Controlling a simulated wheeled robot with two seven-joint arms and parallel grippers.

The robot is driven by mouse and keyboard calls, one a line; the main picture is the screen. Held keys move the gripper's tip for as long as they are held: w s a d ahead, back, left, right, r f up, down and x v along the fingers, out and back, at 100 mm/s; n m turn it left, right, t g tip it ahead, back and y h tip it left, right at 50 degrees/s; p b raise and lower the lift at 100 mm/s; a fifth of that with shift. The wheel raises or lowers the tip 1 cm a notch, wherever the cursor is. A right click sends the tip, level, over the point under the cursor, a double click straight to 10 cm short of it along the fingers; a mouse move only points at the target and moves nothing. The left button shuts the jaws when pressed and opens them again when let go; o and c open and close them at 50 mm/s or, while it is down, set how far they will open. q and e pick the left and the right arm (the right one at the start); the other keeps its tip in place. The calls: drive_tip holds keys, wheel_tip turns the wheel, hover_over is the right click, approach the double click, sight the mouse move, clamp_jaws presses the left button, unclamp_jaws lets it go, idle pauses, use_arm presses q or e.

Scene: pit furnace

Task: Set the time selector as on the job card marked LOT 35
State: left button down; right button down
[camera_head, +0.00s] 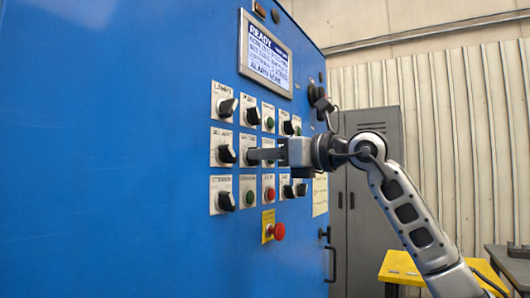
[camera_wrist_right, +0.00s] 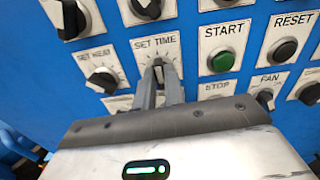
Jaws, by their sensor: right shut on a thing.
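The time selector, a knob on a white plate labelled SET TIME (camera_wrist_right: 157,45), shows in the right wrist view, with its plate partly visible in the head view (camera_head: 248,141). My right gripper (camera_head: 254,155) reaches in from the right, its fingers closed on the selector knob; the fingers also show in the wrist view (camera_wrist_right: 160,78). The fingers hide most of the knob, so its pointer setting cannot be read. A pale yellow paper (camera_head: 320,195) hangs at the panel's right edge; its writing is too small to read, and I cannot tell whether it is the LOT 35 card. My left gripper is not in view.
The SET HEAT knob (camera_wrist_right: 103,80) is left of the selector; the green START button (camera_wrist_right: 221,62) is to the right. A red mushroom button (camera_head: 278,231) sticks out below. A lit READY screen (camera_head: 266,54) is above. A yellow table (camera_head: 400,268) stands lower right.

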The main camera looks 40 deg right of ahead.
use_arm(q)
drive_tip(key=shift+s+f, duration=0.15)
use_arm(e)
drive_tip(key=shift+f+m, duration=0.1)
drive_tip(key=shift+m, duration=0.2)
drive_tip(key=c, duration=1.5)
unclamp_jaws()
